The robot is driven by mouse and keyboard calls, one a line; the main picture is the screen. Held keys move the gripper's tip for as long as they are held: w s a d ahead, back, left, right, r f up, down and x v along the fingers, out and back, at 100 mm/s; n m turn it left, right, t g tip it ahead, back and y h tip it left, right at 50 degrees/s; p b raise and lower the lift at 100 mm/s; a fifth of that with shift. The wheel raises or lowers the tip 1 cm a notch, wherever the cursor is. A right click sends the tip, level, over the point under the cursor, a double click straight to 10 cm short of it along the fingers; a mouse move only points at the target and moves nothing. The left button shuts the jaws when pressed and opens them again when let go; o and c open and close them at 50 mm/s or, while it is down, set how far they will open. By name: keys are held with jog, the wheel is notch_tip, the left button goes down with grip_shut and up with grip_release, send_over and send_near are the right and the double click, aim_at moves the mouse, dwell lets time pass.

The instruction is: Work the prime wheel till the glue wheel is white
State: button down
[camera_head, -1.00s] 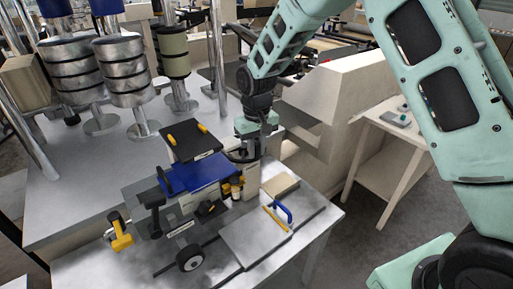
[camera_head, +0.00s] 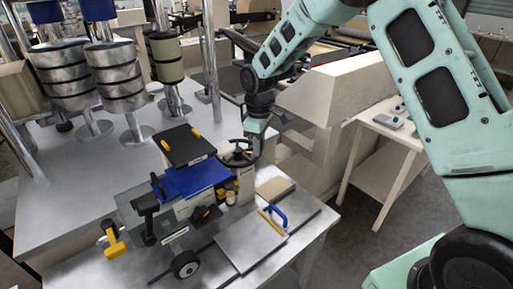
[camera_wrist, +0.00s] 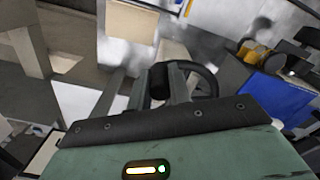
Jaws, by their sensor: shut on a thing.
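The prime wheel, a black spoked handwheel (camera_head: 232,153), stands at the back right of the small bench machine, behind the blue cover (camera_head: 192,179). It also shows in the wrist view (camera_wrist: 211,82). My gripper (camera_head: 252,153) reaches down to its right side. In the wrist view my gripper (camera_wrist: 170,82) is shut on the wheel's black knob (camera_wrist: 159,80), which sits between the two fingers. A wheel with a black tyre and grey-white hub (camera_head: 186,265) is at the machine's front; it looks like the glue wheel, but I cannot tell for sure.
A black flap with yellow grips (camera_head: 186,145) is beside the handwheel. A flat plate (camera_head: 250,246) and a blue handle (camera_head: 278,213) lie at right. Metal rollers (camera_head: 119,75) stand behind.

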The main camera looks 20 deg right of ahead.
jog(key=w+n, duration=0.1)
jog(key=n, duration=0.2)
jog(key=shift+w+d+r, duration=0.1)
jog(key=shift+w+d, duration=0.3)
jog(key=w+n, duration=0.1)
jog(key=w+n+p, duration=0.1)
jog(key=n, duration=0.1)
jog(key=shift+d+n, duration=0.15)
jog(key=shift+n, duration=0.15)
jog(key=w+n, duration=0.2)
jog(key=n, duration=0.1)
jog(key=shift+p, duration=0.3)
jog(key=shift+w+a+n, duration=0.25)
jog(key=shift+w+n, duration=0.1)
jog(key=shift+n, duration=0.4)
jog(key=shift+w+a+n, duration=0.2)
jog(key=shift+w+n, duration=0.1)
jog(key=shift+n, duration=0.45)
jog(key=c, duration=1.3)
grip_release()
notch_tip(320, 180, up, 17)
jog(key=b, duration=0.4)
jog(key=shift+r, duration=0.2)
